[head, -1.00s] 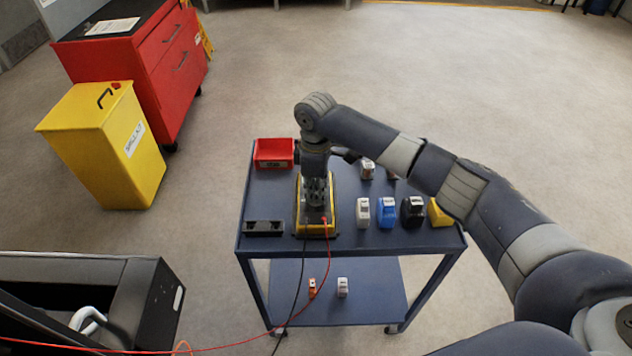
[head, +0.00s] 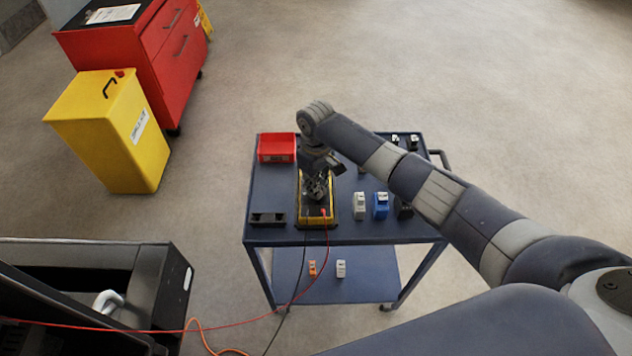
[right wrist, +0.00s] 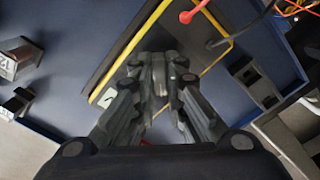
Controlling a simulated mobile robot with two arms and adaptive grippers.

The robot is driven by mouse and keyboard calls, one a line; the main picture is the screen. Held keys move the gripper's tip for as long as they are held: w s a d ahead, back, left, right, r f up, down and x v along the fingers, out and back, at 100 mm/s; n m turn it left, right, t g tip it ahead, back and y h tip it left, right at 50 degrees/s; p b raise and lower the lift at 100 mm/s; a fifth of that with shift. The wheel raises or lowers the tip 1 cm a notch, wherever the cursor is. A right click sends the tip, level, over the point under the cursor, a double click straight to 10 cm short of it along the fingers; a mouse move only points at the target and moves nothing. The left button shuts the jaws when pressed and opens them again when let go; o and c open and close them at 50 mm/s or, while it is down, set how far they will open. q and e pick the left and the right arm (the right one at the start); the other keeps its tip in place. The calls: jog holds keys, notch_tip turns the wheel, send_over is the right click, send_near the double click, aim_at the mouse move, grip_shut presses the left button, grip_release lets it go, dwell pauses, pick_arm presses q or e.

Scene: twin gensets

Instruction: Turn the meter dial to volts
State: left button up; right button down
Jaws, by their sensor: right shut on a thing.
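The meter (head: 320,222), dark-faced with a yellow rim, lies on the blue cart. It also shows in the right wrist view (right wrist: 186,37), with a red and a black lead plugged in at one end. My right gripper (head: 318,192) points down onto the meter's face. In the right wrist view its fingers (right wrist: 160,72) are closed together on the face, where the dial would be. The fingers hide the dial, so its setting cannot be read. My left gripper is not in view.
The blue cart (head: 275,203) also holds a red bin (head: 276,148), a black holder (head: 267,218), and white (head: 359,207) and blue (head: 381,207) blocks right of the meter. The red lead (head: 300,285) hangs off the front. A yellow bin (head: 107,135) and red cabinet (head: 165,65) stand left.

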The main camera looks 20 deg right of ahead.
dwell(0.3)
jog(key=c, duration=1.6)
grip_release()
jog(key=shift+c, duration=0.2)
jog(key=shift+r, duration=0.1)
notch_tip(320, 180, up, 12)
